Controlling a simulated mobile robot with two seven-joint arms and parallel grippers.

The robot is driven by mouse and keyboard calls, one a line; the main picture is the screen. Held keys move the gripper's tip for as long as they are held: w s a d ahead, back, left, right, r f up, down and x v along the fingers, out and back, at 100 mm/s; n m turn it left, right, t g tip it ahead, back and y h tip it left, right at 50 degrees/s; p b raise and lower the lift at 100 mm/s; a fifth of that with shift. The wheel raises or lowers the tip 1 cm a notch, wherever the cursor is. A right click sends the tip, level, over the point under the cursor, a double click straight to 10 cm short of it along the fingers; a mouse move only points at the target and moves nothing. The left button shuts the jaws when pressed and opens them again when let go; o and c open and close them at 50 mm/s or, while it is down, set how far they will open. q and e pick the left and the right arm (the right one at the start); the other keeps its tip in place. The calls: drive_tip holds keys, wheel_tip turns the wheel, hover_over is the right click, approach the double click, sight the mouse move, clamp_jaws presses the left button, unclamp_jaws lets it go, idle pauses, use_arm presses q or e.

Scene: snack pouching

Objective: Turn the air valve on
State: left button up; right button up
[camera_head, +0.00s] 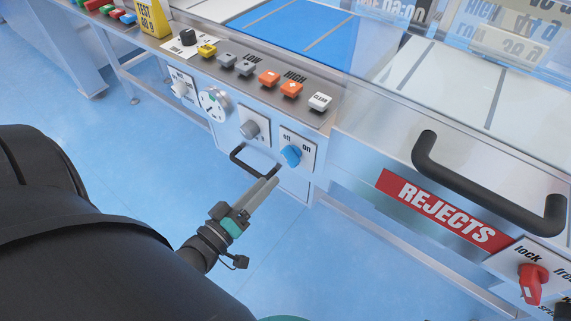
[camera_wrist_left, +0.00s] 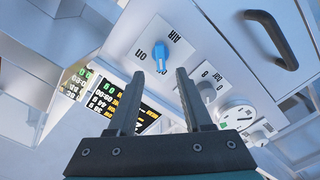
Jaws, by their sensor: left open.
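The air valve is a blue knob (camera_head: 291,155) on a white plate marked "off" and "on", on the machine's front panel. In the left wrist view the blue knob (camera_wrist_left: 161,57) shows beyond and between the fingertips, near the "AIR" and "ON" lettering. I cannot tell exactly which mark it points to. My left gripper (camera_head: 272,180) is just below and left of the knob in the head view. In the left wrist view its two fingers (camera_wrist_left: 157,73) are apart with nothing between them; the knob looks clear of them. My right gripper is not in view.
A grey knob (camera_head: 249,129) and a white dial (camera_head: 214,104) sit left of the valve. A small black handle (camera_head: 240,163) is close to my fingers. A large black handle (camera_head: 480,190), a REJECTS sign (camera_head: 436,209) and a red lock knob (camera_head: 530,284) are at right.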

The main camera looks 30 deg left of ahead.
sight(287, 161)
use_arm(q)
drive_tip(key=w, duration=0.2)
drive_tip(key=w+b, duration=0.1)
drive_tip(key=w, duration=0.2)
drive_tip(key=w+b, duration=0.1)
drive_tip(key=w, duration=0.1)
drive_tip(key=shift+w+d+f, duration=0.1)
drive_tip(key=shift+w+d, duration=0.05)
drive_tip(key=shift+d, duration=0.15)
drive_tip(key=shift+w, duration=0.5)
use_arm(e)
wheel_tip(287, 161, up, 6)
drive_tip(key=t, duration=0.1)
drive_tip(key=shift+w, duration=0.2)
use_arm(q)
clamp_jaws()
